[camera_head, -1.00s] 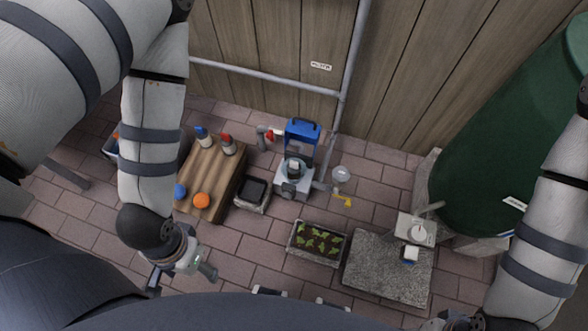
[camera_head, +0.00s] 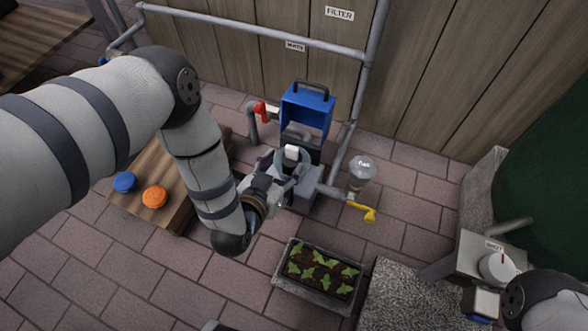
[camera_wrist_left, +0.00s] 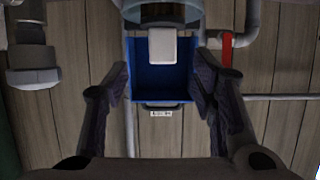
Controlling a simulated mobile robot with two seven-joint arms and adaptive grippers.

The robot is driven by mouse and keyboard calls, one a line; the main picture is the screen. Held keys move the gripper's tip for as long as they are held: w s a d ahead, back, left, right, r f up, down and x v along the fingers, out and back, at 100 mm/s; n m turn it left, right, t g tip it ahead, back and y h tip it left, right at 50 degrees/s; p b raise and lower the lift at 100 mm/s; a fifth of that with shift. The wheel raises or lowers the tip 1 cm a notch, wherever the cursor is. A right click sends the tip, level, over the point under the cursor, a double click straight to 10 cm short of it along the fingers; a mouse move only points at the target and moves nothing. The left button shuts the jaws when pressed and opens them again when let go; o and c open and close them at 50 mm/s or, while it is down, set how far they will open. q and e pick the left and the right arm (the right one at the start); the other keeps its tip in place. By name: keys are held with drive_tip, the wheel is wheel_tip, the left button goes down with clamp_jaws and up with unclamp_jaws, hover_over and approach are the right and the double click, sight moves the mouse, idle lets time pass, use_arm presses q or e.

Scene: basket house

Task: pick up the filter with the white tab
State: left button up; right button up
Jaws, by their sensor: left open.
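The filter (camera_head: 291,165) is a dark round piece with a white tab (camera_head: 291,152) on top, seated in a grey housing (camera_head: 300,195) in front of the wall. In the left wrist view the white tab (camera_wrist_left: 163,46) is at the upper middle, below the dark round filter body (camera_wrist_left: 160,15). My left gripper (camera_head: 277,178) is close to the housing, at the filter's left. In the wrist view its fingers (camera_wrist_left: 163,80) are open and apart, with the tab ahead between their lines and nothing held.
A blue cover (camera_head: 307,110) with a handle stands open behind the filter. A red-handled valve (camera_head: 260,111), pipes (camera_head: 345,150) and a yellow tap (camera_head: 369,213) are close by. A planter (camera_head: 318,277) stands in front.

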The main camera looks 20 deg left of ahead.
sight(291, 151)
use_arm(q)
drive_tip(key=b+x, duration=0.3)
drive_tip(key=x, duration=0.3)
drive_tip(key=shift+w+a, duration=0.15)
drive_tip(key=shift+w, duration=0.5)
drive_tip(key=shift+s, duration=0.1)
clamp_jaws()
